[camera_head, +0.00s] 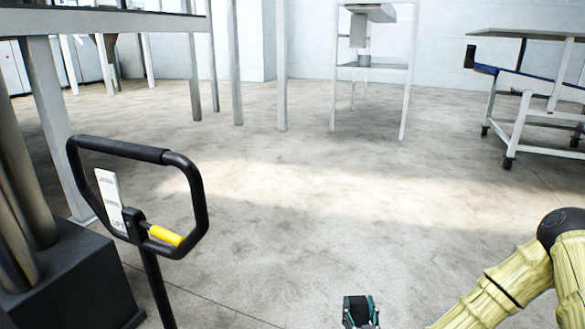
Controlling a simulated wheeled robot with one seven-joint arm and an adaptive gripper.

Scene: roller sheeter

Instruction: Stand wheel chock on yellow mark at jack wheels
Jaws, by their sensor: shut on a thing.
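My gripper (361,314) shows at the bottom edge, right of centre, cut off by the frame. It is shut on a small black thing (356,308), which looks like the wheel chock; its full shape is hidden. The jack's black loop handle (188,185) stands at the left, with a yellow lever (165,236) and a white label plate (110,195). Its shaft runs down out of the picture. The gripper is right of the shaft and apart from it. The jack wheels and the yellow mark do not show.
A dark machine base (75,275) with thick posts stands behind the handle at left. A light-legged table (105,25) is at upper left, a white stand (372,68) at back, and a wheeled frame (520,125) at right. The concrete floor (300,200) between is clear.

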